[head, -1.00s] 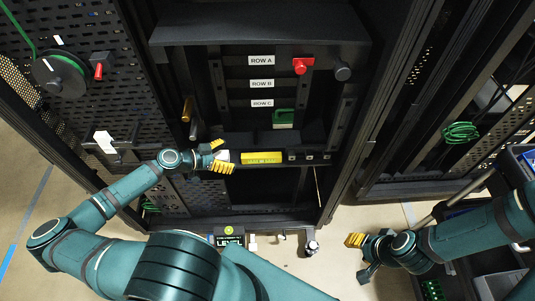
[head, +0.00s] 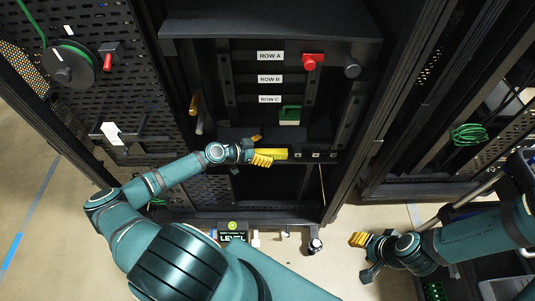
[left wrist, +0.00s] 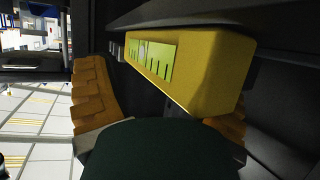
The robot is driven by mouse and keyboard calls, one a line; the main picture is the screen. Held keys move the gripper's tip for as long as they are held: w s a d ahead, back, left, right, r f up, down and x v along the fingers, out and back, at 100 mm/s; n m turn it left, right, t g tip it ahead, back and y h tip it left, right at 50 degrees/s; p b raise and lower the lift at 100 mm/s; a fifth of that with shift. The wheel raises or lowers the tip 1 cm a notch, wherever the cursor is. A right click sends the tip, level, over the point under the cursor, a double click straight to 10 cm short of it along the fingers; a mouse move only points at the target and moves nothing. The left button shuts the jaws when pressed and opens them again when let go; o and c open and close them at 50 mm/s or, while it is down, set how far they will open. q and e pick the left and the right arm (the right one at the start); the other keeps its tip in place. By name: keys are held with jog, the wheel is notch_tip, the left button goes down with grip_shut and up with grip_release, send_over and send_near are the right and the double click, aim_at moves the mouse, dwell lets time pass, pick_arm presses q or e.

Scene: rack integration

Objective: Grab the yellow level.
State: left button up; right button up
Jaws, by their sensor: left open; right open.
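The yellow level (head: 277,154) lies lengthwise on a dark ledge in the rack; its left part is hidden by my left gripper in the head view. My left gripper (head: 260,149) is open at the level's left end, with its yellow fingers spread. In the left wrist view the level (left wrist: 205,72) shows its green marked window and near end, close in front of the gripper. One finger is left of it, the other is partly hidden beneath its right end. Contact cannot be told. My right gripper (head: 361,248) is open and empty, low at the right, away from the level.
The rack's side posts (head: 343,120) and upper shelf (head: 270,25) frame the ledge. A red knob (head: 310,61), a green block (head: 290,115) and row labels (head: 270,79) are above. A pegboard panel (head: 95,110) stands left.

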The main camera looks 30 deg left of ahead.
pick_arm(q)
grip_shut()
dwell(0.4)
